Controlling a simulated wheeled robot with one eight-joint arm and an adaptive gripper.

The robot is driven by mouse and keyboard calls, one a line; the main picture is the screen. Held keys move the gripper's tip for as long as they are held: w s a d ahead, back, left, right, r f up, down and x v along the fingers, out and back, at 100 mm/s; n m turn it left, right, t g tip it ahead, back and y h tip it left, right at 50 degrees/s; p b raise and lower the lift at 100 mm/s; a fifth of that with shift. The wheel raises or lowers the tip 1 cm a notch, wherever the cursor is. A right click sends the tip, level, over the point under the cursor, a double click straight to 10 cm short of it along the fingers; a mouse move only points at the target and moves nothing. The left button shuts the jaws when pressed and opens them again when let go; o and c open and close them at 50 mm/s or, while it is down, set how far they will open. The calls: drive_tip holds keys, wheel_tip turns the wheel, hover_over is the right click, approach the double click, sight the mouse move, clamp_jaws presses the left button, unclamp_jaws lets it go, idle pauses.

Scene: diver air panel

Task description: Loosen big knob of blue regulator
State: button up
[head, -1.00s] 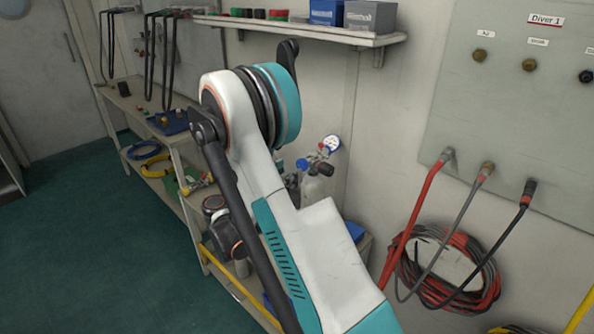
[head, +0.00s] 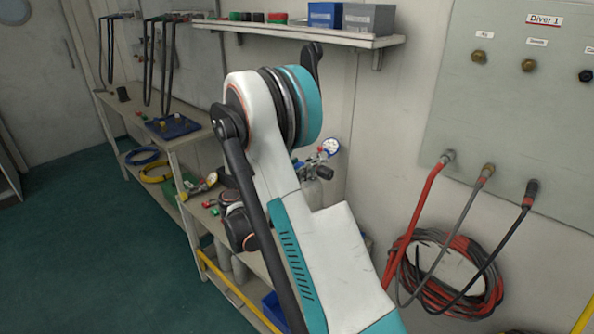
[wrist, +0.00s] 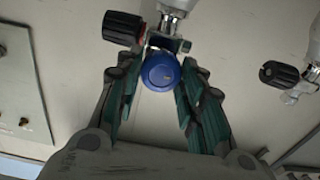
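The big round blue knob (wrist: 160,72) of the regulator faces me in the middle of the wrist view. My gripper (wrist: 162,78) is open, with one finger on each side of the knob. A gap shows between the left finger and the knob; the right finger is very close, and I cannot tell whether it touches. The metal regulator body (wrist: 172,22) is behind the knob at the top. In the head view the regulator's gauge (head: 331,146) shows beside my arm, which hides the gripper and the blue knob.
A black knob (wrist: 122,27) sits just left of the regulator, near the left finger. Another black knob (wrist: 279,74) is farther right. In the head view, a shelf (head: 300,31) hangs above my arm, and coiled hoses (head: 478,290) hang at the right.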

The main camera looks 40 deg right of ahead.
idle(0.3)
drive_tip(key=m, duration=2.1)
drive_tip(key=shift+s+f+m+b, duration=0.25)
drive_tip(key=shift+f+m+b, duration=0.05)
drive_tip(key=shift+b, duration=0.05)
idle(2.5)
idle(0.4)
